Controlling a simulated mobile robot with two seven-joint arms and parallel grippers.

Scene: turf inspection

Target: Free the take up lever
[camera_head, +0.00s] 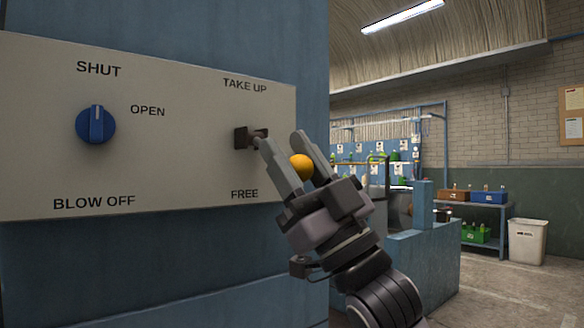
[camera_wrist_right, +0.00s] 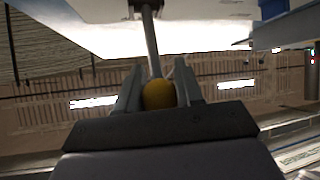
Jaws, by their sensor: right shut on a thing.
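The take up lever has a yellow ball knob (camera_head: 302,167) and a dark square mount (camera_head: 244,138) on the pale panel (camera_head: 180,150), between the labels TAKE UP above and FREE below. In the head view its rod is mostly hidden behind a finger. My right gripper (camera_head: 283,146) is shut on the lever, its fingers on both sides of the knob. In the right wrist view the grey rod (camera_wrist_right: 151,45) runs from the panel to the yellow knob (camera_wrist_right: 158,95) between the fingers. My left gripper is not in view.
A blue rotary knob (camera_head: 96,125) sits at the panel's left among the labels SHUT, OPEN and BLOW OFF. Behind my right arm are blue machinery (camera_head: 425,265), a shelf with bins (camera_head: 488,197) and a white waste bin (camera_head: 527,242). Open floor shows at the lower right.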

